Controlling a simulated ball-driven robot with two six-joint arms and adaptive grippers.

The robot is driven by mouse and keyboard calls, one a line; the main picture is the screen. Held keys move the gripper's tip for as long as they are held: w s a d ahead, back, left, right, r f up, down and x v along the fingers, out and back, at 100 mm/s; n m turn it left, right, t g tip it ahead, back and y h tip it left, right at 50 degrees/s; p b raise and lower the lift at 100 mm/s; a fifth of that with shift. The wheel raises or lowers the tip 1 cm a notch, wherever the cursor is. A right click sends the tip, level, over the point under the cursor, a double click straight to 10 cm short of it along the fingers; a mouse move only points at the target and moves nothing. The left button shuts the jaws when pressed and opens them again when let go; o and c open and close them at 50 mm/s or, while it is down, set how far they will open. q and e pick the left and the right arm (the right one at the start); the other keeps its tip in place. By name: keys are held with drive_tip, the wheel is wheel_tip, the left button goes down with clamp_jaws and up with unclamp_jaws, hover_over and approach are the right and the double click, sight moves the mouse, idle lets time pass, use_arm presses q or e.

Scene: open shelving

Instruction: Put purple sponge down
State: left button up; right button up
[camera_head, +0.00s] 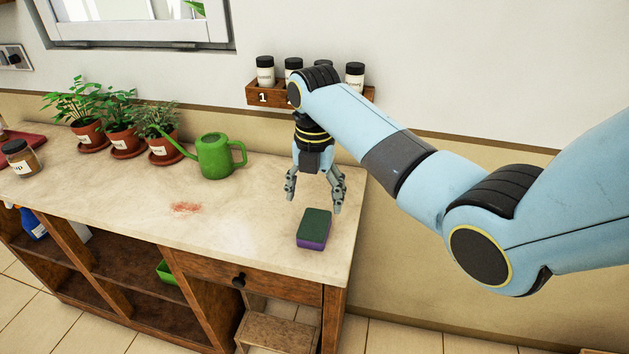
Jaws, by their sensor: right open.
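The purple sponge (314,229) lies flat on the countertop (260,214) near its right end, with a dark green top and purple lower part. My right gripper (314,205) points down just above and behind the sponge in the picture. Its fingers are spread apart with nothing between them. It is apart from the sponge, as far as I can see. My left gripper is not in view.
A green watering can (217,157) stands left of my gripper, with several potted plants (120,139) further left. A reddish stain (186,208) marks the counter. A jar (20,159) stands far left. A wooden spice rack (262,95) hangs on the wall behind my arm.

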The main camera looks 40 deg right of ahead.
drive_tip(key=shift+r, duration=1.7)
